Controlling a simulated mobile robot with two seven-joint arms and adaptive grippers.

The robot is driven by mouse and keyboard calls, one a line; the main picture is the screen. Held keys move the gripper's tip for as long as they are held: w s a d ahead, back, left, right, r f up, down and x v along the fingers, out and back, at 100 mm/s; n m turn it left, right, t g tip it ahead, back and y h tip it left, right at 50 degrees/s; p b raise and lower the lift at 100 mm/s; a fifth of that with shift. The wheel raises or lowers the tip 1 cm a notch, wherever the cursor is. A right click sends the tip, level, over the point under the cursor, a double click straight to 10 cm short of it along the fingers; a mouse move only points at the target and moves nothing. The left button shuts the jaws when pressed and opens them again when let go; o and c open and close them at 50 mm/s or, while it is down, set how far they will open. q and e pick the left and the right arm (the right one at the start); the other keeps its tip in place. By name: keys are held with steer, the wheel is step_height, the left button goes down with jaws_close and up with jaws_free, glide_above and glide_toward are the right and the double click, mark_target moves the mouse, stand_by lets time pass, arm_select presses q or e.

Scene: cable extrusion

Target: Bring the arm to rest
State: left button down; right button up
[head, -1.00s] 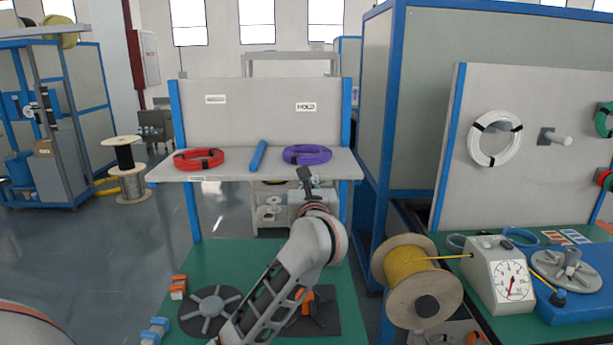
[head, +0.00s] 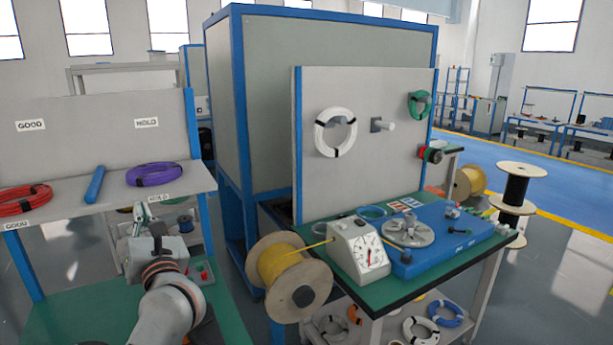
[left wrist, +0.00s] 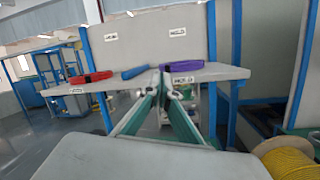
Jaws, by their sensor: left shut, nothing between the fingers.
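My left arm comes up from the bottom of the head view. Its gripper (head: 157,232) is shut and empty, in front of and below the shelf edge in the picture. In the left wrist view the closed fingers (left wrist: 165,82) point toward the shelf, with nothing between them. A purple coil (head: 153,174) lies on the shelf under the HOLD label, and a red coil (head: 24,199) lies at the GOOD side. A blue bar (head: 95,184) lies between them. My right gripper is not in view.
The shelf (head: 70,205) stands behind the green bench top (head: 60,315). A white coil (head: 335,132) hangs on the panel.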

arm_select(q)
steer(key=s+d+f+m+t+h, duration=0.4)
steer(key=d+f+m+h, duration=0.5)
steer(key=m, duration=0.7)
steer(key=s+d+f+m+t+h, duration=0.1)
steer(key=s+d+f+m+h, duration=0.55)
steer(key=f+m, duration=0.65)
steer(key=s+d+f+m+g, duration=0.1)
steer(key=s+f+m+g, duration=0.4)
steer(key=f, duration=0.8)
steer(key=s+f+m+g, duration=0.5)
steer(key=s+f+m, duration=0.5)
steer(key=s+f, duration=0.2)
steer(key=shift+s+d+f+g, duration=0.3)
steer(key=shift+d+f, duration=0.1)
steer(key=shift+f, duration=0.55)
